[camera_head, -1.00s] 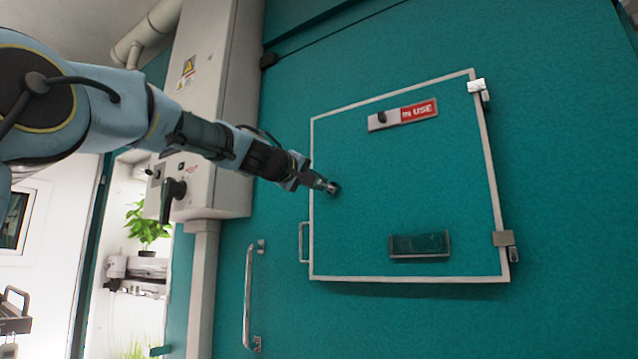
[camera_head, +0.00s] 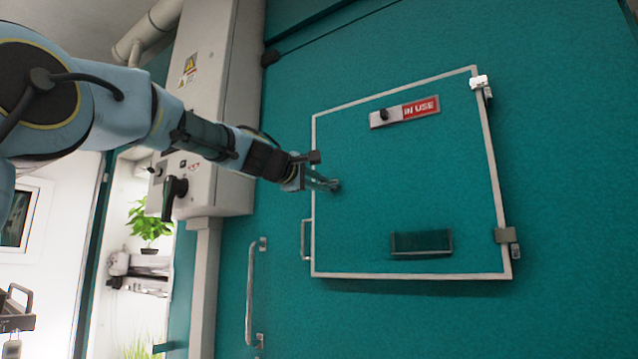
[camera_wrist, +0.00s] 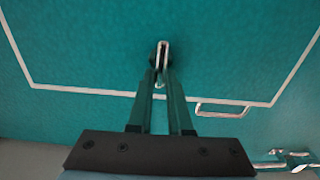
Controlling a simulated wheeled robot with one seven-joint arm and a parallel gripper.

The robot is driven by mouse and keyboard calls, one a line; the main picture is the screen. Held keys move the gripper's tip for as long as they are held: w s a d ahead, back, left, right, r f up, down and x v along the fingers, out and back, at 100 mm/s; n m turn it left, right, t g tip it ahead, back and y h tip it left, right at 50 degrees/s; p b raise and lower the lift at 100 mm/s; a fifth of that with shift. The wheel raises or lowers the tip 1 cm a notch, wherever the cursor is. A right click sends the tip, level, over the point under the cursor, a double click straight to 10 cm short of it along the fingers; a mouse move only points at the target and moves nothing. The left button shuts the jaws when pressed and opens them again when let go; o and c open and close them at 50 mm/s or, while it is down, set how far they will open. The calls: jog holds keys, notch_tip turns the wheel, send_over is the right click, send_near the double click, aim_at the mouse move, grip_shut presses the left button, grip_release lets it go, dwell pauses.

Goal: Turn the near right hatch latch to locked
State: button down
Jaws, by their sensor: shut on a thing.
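The hatch (camera_head: 350,235) is a teal panel with a pale frame on a teal wall. Its latch (camera_head: 336,185) sits near the left edge of the panel, mostly hidden by my fingers in the head view. In the wrist view the latch (camera_wrist: 163,50) shows as a dark round base with a slim silvery lever, pointing roughly up and down in the picture. My gripper (camera_head: 325,183) reaches in from the left. In the wrist view my gripper (camera_wrist: 161,75) has its two fingers close together on the lever, shut on it.
A pull handle (camera_head: 305,240) is at the hatch's lower left, below my fingers. An "IN USE" sign (camera_head: 420,108) and a dark tray (camera_head: 421,243) are on the panel. A grey control box (camera_head: 215,110) stands left, close under my arm. A long rail (camera_head: 250,295) is lower left.

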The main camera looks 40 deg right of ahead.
dwell(0.4)
jog(key=c, duration=0.8)
grip_release()
jog(key=shift+c, duration=0.2)
jog(key=b+v, duration=0.5)
jog(key=v, duration=0.5)
jog(key=shift+a, duration=0.4)
jog(key=shift+f, duration=0.1)
